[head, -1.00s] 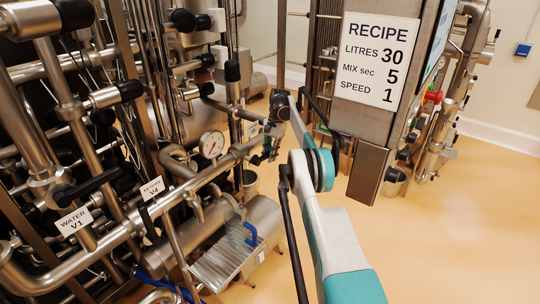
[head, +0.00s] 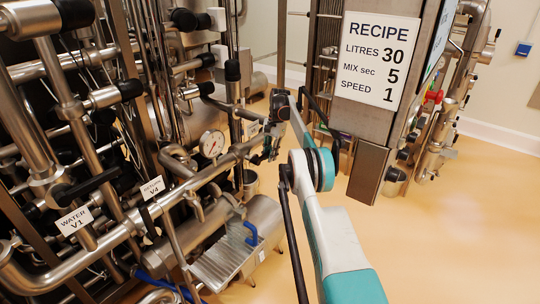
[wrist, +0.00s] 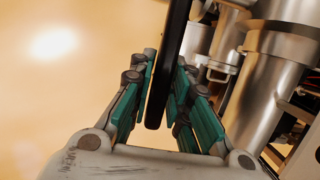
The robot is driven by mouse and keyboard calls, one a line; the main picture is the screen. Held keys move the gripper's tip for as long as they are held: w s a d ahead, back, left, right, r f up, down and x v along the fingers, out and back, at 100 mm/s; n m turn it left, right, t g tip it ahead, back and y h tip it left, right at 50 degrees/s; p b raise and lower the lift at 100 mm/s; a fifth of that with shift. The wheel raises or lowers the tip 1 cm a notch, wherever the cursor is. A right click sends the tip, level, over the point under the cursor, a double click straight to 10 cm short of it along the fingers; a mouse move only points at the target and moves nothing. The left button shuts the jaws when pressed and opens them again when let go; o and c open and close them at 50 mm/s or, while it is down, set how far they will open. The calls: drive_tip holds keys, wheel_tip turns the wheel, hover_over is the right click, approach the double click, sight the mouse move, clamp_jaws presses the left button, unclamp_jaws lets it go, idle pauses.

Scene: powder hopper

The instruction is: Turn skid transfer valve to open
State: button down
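A black lever handle (wrist: 168,70) runs down from the top of the wrist view, with its rounded end between my fingers. My gripper (wrist: 166,80) has its green-padded fingers converged on both sides of the handle, seemingly in contact with it. In the head view my gripper (head: 268,150) is at the far end of my arm, by the right end of the long steel pipe. A small white label (head: 253,128) stands just behind it, too small to read. The valve body is mostly hidden by my gripper in the head view.
A steel pipe with a gauge (head: 212,144) and labels WATER V1 (head: 74,220) and RETURN V4 (head: 152,188) lies left of my arm. The recipe panel (head: 376,62) stands close on the right. Bare floor (head: 460,220) is clear at right.

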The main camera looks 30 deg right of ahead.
drive_tip(key=c, duration=1.5)
unclamp_jaws()
drive_tip(key=shift+d+f, duration=0.1)
drive_tip(key=shift+r, duration=0.2)
